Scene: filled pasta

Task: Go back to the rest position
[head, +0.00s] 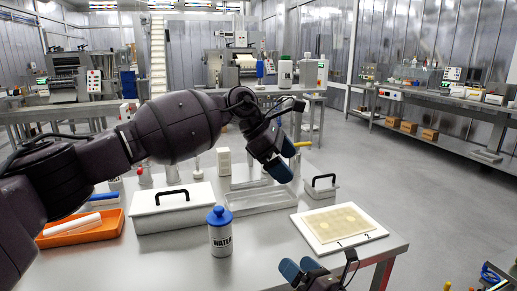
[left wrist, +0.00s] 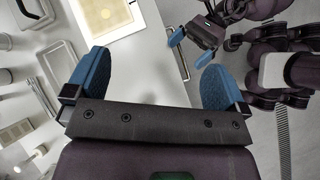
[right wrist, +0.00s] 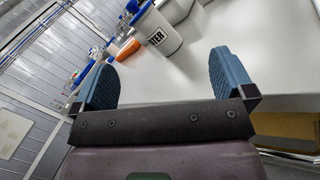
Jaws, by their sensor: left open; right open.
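My left gripper (head: 285,160) reaches across from the left, above the middle of the steel table. In the left wrist view its blue fingertips (left wrist: 145,80) are apart with nothing between them. My right gripper (head: 302,270) is low at the table's front edge. Its fingers (right wrist: 163,80) are also apart and empty in the right wrist view. A white water bottle with a blue cap (head: 221,235) stands upright on the table between the arms. It also shows beyond the fingers in the right wrist view (right wrist: 160,37).
A white board with a pasta sheet (head: 340,224) lies at the table's right. A white lidded box (head: 173,208), a clear tray (head: 262,200) and an orange tray (head: 108,228) stand behind and left. The floor (head: 440,190) to the right is clear.

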